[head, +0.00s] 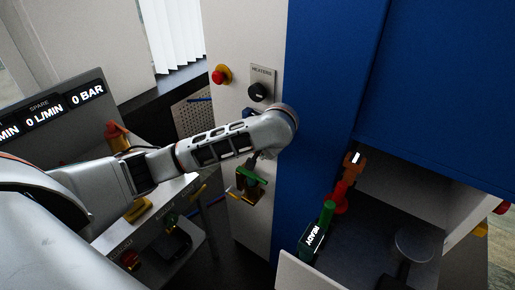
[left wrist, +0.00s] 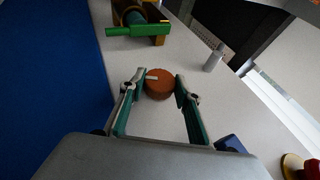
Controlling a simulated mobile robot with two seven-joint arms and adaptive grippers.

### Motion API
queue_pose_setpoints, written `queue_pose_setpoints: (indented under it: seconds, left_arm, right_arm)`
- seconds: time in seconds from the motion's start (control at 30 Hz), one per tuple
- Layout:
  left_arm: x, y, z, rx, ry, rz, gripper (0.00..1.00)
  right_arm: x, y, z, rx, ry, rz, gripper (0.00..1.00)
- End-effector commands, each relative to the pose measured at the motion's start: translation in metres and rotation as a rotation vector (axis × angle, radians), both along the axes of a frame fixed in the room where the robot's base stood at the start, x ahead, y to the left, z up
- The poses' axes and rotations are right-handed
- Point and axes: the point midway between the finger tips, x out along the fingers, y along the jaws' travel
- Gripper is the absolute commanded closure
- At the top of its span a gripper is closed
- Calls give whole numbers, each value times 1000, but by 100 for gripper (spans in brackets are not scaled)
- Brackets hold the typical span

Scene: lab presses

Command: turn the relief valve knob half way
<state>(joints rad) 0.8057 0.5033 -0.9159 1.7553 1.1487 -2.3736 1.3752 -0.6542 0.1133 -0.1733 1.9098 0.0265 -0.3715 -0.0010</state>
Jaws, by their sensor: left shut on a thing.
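The relief valve knob (left wrist: 160,88) is a round orange-brown knob with a white mark on its rim, on the pale panel in the left wrist view. The mark lies at the knob's upper left there. My left gripper (left wrist: 161,79) is shut on the knob, one finger on each side of it. In the head view my left forearm reaches across to the panel, and its wrist hides the knob and most of the fingers. My right gripper is not in view.
A green-handled valve (head: 250,178) is just below my left wrist; its green lever (left wrist: 138,30) shows in the wrist view. A black heaters knob (head: 258,91) and a red stop button (head: 218,76) are above. A blue cabinet (head: 315,110) stands to the right.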

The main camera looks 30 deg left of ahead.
Motion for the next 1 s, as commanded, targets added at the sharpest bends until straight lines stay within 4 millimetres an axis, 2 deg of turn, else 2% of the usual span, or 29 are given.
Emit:
queue_pose_setpoints:
  seconds: [0.3,0.73,0.77,0.8,1.0]
  left_arm:
    - [0,-1,1,88,-14,1,89]
    - [0,0,0,96,-16,2,89]
    - [0,0,0,96,-16,2,60]
    - [0,0,0,96,-16,2,50]
    - [0,0,0,95,-14,1,50]
  right_arm:
    - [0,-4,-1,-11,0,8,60]
    - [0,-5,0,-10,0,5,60]
    - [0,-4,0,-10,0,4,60]
    - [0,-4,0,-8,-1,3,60]
    - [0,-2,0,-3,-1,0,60]
